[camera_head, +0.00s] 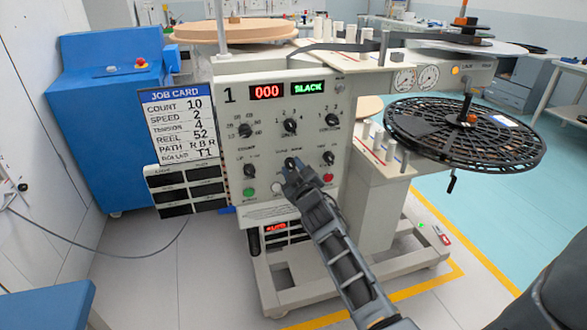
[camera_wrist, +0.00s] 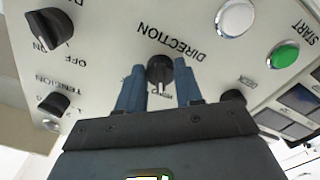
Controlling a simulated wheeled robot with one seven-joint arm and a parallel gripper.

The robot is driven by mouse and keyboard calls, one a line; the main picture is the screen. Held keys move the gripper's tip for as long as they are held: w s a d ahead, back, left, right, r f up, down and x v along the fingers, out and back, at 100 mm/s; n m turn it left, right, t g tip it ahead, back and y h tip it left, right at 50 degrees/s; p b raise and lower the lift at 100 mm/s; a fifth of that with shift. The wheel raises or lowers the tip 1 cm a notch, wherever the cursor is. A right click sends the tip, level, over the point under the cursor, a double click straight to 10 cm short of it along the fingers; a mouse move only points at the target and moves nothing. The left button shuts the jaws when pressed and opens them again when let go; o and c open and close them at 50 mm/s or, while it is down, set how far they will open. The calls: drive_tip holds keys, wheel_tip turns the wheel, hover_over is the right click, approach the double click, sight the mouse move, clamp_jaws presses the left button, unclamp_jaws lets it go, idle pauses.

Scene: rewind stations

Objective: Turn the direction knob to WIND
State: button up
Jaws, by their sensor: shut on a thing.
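The direction knob (camera_wrist: 160,72) is black, under the word DIRECTION, and shows upside down in the wrist view. Its white pointer line points toward the bottom of that view, toward small lettering too blurred to read. My gripper (camera_head: 293,168) is at the lower middle of the machine's front panel. It is shut on the direction knob, with one blue finger on each side. In the head view my gripper hides most of the knob.
The panel (camera_head: 240,105) has other knobs (camera_head: 290,126) close above, and a green button (camera_head: 249,192) and red button (camera_head: 328,178) beside my gripper. The display (camera_head: 309,87) reads SLACK. A job card (camera_head: 172,120) hangs left. A black reel (camera_head: 440,140) juts out right.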

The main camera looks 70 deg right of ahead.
drive_tip(key=shift+n, duration=0.3)
drive_tip(key=o, duration=1)
drive_tip(key=shift+o, duration=0.2)
drive_tip(key=shift+s+a+f, duration=0.1)
drive_tip(key=shift+s+a, duration=0.1)
drive_tip(key=shift+a, duration=0.05)
drive_tip(key=b+v, duration=0.2)
drive_tip(key=v, duration=0.5)
drive_tip(key=shift+s, duration=0.1)
